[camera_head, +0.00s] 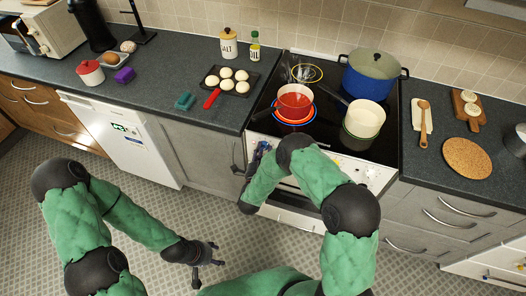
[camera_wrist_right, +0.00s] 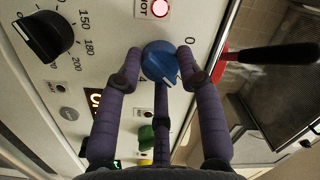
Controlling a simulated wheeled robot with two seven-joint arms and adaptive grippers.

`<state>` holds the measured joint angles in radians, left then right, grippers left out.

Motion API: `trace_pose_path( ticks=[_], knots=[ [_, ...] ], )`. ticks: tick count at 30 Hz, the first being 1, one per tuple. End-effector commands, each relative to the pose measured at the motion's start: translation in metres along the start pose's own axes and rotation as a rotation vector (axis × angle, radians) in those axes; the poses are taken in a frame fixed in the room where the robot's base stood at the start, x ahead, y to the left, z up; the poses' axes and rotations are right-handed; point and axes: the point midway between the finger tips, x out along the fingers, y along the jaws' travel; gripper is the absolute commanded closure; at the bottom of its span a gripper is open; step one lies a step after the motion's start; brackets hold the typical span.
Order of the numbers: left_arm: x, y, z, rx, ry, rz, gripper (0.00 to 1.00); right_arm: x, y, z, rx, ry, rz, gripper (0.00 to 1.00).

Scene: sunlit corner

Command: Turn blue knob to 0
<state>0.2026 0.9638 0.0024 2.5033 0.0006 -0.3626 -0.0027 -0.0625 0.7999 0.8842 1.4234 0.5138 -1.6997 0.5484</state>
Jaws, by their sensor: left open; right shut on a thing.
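The blue knob (camera_wrist_right: 160,63) is on the white stove front panel (camera_wrist_right: 95,25) in the right wrist view. The knob's pale pointer line faces the lower edge, away from the 0. My right gripper (camera_wrist_right: 158,70) has its purple fingers closed around the knob from both sides. In the head view my right gripper (camera_head: 241,166) is at the left end of the stove front, and the knob is hidden there. My left gripper (camera_head: 211,256) is open and empty over the floor.
A black knob (camera_wrist_right: 43,36) with temperature numbers and a green knob (camera_wrist_right: 146,139) are on the same panel. A red pot (camera_head: 294,100), a white pot (camera_head: 363,119) and a blue pot (camera_head: 369,84) stand on the stove. The floor at left is clear.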

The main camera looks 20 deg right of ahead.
Motion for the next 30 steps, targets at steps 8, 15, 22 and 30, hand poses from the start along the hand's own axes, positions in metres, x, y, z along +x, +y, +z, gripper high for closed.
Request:
trace_pose_path(
  ticks=[8,15,22,30],
  knots=[
    [0.0008,-0.0003,0.0,0.0,0.0,0.0,0.43,-0.001,0.0004,0.0026,-0.044,-0.012,0.004,0.95],
    [0.0024,-0.0009,-0.0001,0.0,0.0,0.0,0.43,-0.0012,0.0,0.0027,-0.182,-0.023,0.015,0.95],
    [0.0037,-0.0013,-0.0002,0.0,0.0,0.0,0.43,-0.0012,-0.0003,0.0024,-0.392,-0.039,0.034,0.95],
    [0.0038,-0.0014,-0.0001,0.0,0.0,0.0,0.43,-0.0018,0.0001,0.0024,-0.65,-0.059,0.057,0.95]
  ],
)
